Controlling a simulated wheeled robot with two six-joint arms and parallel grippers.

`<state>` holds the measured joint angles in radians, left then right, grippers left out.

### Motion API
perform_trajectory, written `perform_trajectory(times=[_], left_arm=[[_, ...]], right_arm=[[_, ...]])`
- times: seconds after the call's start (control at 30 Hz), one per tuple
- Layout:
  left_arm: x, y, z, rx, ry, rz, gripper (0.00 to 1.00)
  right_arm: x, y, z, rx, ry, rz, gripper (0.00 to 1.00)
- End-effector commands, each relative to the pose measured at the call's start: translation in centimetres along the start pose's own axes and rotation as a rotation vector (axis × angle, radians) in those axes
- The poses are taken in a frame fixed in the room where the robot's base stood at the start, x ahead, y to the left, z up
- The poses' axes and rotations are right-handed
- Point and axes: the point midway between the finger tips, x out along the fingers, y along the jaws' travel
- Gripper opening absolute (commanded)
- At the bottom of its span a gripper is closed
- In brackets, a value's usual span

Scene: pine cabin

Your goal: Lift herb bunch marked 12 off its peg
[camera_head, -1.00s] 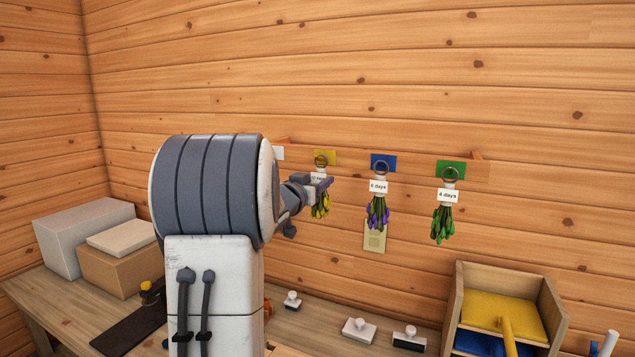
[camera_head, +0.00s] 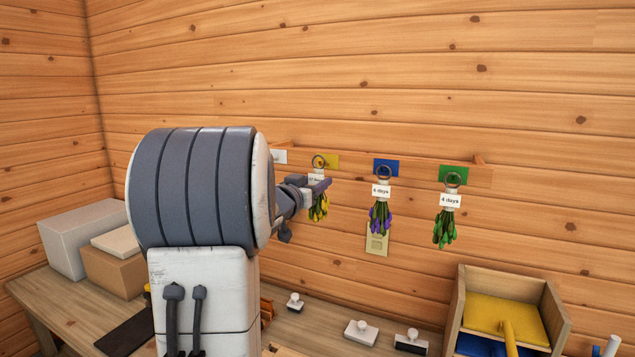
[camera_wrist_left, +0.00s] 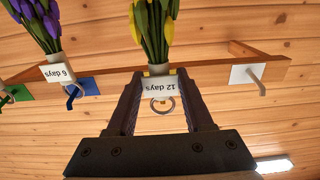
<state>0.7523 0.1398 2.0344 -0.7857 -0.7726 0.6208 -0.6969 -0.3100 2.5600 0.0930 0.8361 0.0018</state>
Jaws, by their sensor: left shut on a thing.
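The herb bunch marked 12 days (camera_wrist_left: 157,30) has green stems and yellow buds. It also shows in the head view (camera_head: 318,211). My left gripper (camera_head: 318,187) is shut on its white tagged collar, with a finger on each side in the left wrist view (camera_wrist_left: 162,85). Its metal ring (camera_wrist_left: 162,104) shows between the fingers, and I see no peg through it there. In the head view the ring overlaps the yellow plate (camera_head: 332,161) of the peg. The yellow peg itself is mostly hidden. My right gripper is not in view.
A purple bunch marked 6 days (camera_head: 380,216) and a green bunch marked 4 days (camera_head: 445,229) hang to the right on the rail. A white plate (camera_head: 280,157) is to the left. Below are stamps (camera_head: 361,332), boxes (camera_head: 75,240) and a divided wooden bin (camera_head: 552,315).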

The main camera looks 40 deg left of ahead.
Motion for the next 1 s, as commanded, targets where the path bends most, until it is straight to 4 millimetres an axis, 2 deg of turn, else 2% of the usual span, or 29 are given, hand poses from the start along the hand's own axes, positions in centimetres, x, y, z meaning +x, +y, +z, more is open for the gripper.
perform_trajectory(times=[0.4, 0.7, 1.0], left_arm=[[-2.1, 0.0, -0.2, -0.001, 0.000, -0.001, 0.25], [-2.9, -0.1, -0.3, -0.001, 0.001, -0.001, 0.25], [-5.8, 0.0, -0.3, 0.000, 0.001, -0.002, 0.25]], right_arm=[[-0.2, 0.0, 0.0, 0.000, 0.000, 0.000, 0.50], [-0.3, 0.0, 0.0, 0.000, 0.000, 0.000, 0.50], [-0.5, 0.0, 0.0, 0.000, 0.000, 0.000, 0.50]])
